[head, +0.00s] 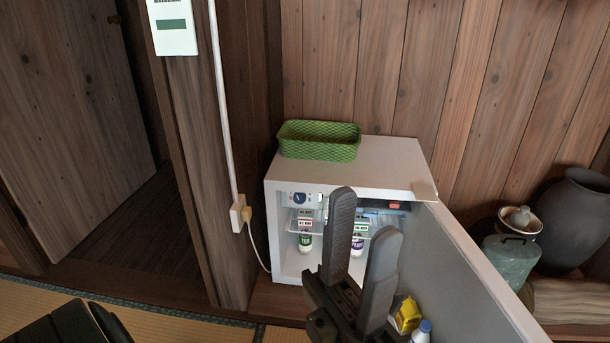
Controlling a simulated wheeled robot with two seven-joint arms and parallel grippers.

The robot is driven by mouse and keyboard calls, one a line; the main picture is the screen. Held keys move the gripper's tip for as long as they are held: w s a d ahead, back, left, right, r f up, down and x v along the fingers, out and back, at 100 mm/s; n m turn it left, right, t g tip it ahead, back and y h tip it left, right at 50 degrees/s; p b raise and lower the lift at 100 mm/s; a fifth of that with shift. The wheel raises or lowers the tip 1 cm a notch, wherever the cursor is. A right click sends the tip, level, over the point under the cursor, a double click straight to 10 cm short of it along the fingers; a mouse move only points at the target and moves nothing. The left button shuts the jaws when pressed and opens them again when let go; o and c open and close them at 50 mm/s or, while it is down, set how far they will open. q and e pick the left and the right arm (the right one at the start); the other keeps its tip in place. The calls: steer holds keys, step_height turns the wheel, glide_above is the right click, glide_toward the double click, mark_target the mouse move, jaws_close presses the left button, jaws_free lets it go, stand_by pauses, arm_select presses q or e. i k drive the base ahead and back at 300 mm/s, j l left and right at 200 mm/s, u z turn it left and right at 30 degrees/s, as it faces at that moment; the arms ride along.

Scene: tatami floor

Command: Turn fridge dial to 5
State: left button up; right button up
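The small white fridge (390,161) stands against the wall with its door (468,262) open toward the right front. The fridge dial (299,198) is a small dark round knob on a pale panel at the upper left inside the fridge. Its setting is too small to read. My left gripper (364,212) is in front of the fridge opening, to the right of the dial and apart from it in the picture. Its two dark fingers are spread, with nothing between them. They hide part of the shelf and interior. My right gripper is not in view.
A green basket (318,140) sits on the fridge top. Bottles (305,243) stand inside the fridge, and a yellow carton (408,314) is by the open door. A wooden post (205,170) with a plugged-in cord stands to the left. Jars (576,222) stand at the right.

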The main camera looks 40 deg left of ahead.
mark_target(299, 198)
steer(key=i+l, duration=0.1)
steer(key=i, duration=0.2)
steer(key=i+l, duration=0.15)
steer(key=i, duration=0.15)
steer(key=u, duration=1.55)
